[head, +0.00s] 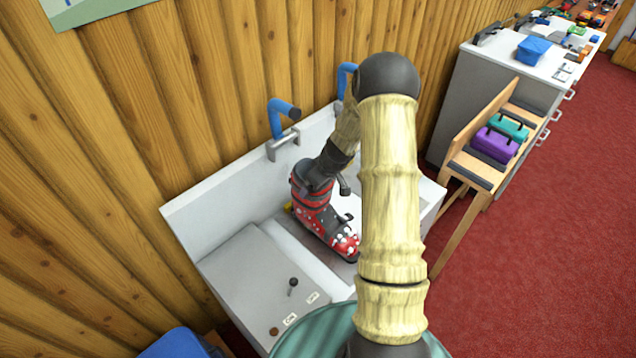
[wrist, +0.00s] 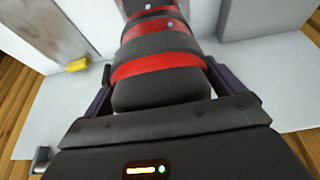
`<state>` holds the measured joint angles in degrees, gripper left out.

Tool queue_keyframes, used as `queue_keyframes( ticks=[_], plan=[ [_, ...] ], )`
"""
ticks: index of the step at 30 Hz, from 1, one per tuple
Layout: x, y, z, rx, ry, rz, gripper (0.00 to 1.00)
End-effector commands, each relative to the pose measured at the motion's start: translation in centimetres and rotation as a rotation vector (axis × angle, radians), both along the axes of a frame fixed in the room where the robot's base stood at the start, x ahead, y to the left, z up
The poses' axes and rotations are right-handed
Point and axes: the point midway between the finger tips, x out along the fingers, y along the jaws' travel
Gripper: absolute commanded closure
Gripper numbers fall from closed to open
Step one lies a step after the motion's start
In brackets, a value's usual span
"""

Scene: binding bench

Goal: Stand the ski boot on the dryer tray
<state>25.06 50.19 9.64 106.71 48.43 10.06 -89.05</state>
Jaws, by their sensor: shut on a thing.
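The ski boot (head: 318,220) is red with white spots at the foot and has a dark cuff with red bands. It looks upright over the white and grey bench unit, toe toward the lower right. My gripper (head: 312,175) is shut on the top of the boot from above. In the wrist view the boot's cuff (wrist: 160,70) sits between the two dark fingers of my gripper (wrist: 158,92). A grey surface beneath the boot may be the dryer tray (head: 343,265). I cannot tell whether the sole touches it.
A grey box (head: 245,275) with a small lever (head: 292,284) stands left of the boot. A small yellow piece (wrist: 77,65) lies beside the boot. A bench (head: 470,160) with purple and teal cases stands right.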

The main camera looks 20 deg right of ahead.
Motion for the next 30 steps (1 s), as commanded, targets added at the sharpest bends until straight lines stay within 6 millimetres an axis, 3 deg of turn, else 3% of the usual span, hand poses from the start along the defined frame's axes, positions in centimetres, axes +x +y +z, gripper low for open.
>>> queue_keyframes(
  ticks=[8, 9, 10, 20, 30],
  plan=[
    [0.1, 0.0, -0.1, -0.001, -0.003, -0.001, 0.77],
    [0.1, 0.0, -0.1, -0.001, -0.003, -0.001, 0.04],
    [0.1, 0.0, -0.1, -0.001, -0.003, -0.001, 0.00],
    [-0.1, -0.1, 0.0, 0.000, 0.000, -0.001, 0.00],
    [-1.4, -0.7, 3.8, -0.003, -0.004, -0.001, 0.00]
  ],
)
